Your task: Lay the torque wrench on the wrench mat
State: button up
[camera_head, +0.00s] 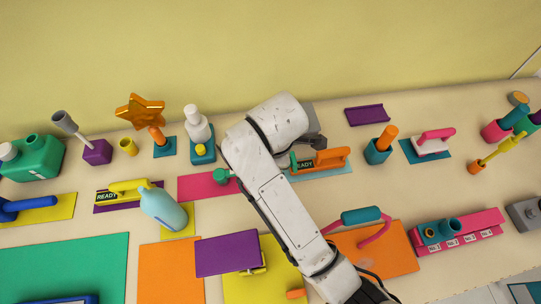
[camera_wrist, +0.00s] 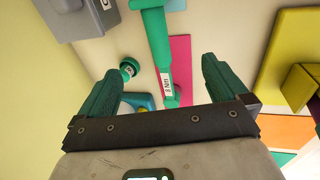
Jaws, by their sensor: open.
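The torque wrench (camera_wrist: 158,45) is a long green tool with a small white "Nm" label, in the middle of the wrist view. Its labelled end overlaps the pink wrench mat (camera_wrist: 181,60); whether it touches the mat I cannot tell. In the head view the mat (camera_head: 195,187) is left of my arm, and a green knob, likely the wrench's end (camera_head: 222,175), shows over it. My gripper (camera_wrist: 162,75) is open, its green fingers on either side of the wrench in the picture, not closed on it.
A grey box (camera_wrist: 85,15) stands close by at the upper left of the wrist view. An orange-handled tool (camera_head: 322,158) with a READY label lies right of my arm. A blue bottle (camera_head: 163,207) stands left of it. The bench is crowded with several coloured mats and tools.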

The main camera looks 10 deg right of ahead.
jog(key=shift+v, duration=1.35)
